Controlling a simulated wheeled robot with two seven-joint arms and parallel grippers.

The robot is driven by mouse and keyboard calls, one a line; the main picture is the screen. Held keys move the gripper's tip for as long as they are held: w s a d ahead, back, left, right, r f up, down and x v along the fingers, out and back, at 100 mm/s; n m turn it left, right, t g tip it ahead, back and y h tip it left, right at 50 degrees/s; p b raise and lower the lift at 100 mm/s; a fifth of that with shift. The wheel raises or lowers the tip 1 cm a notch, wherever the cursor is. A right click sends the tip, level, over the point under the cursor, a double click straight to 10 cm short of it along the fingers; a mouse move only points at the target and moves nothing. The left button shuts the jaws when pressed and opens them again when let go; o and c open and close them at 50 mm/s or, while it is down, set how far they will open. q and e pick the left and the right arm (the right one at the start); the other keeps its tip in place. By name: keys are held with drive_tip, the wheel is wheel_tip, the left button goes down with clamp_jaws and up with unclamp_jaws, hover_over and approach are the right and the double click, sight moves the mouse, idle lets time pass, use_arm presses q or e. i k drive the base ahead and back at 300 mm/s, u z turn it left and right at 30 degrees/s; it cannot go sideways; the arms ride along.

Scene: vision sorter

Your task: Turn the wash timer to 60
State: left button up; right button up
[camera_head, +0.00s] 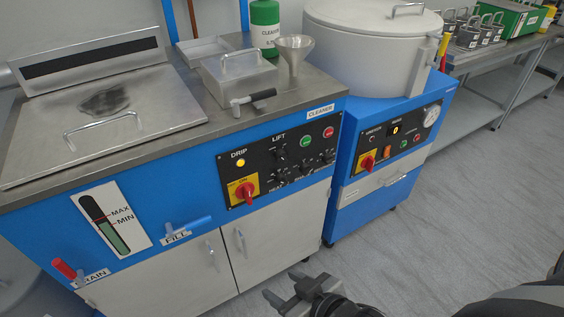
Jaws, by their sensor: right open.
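The blue cleaner cabinet (190,200) carries a black control panel (262,183) with a row of small black knobs (303,170) along its lower right part. Their labels and dial marks are too small to read fully, so I cannot tell which knob is the wash timer or where it points. My right gripper (281,288) is open and empty at the bottom of the view. It is in front of and below the panel, apart from the cabinet. My left gripper is not in view.
The panel also has a red rotary switch (244,192), a lift knob (280,154), a green button (306,142) and a red button (328,132). A second blue machine (385,178) stands to the right. The grey floor (440,235) is clear.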

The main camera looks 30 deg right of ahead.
sight(327, 159)
drive_tip(key=u, duration=0.55)
drive_tip(key=k, duration=1.25)
drive_tip(key=z, duration=0.15)
drive_tip(key=i, duration=0.5)
drive_tip(key=z, duration=0.75)
drive_tip(key=i, duration=1)
drive_tip(key=u, duration=0.35)
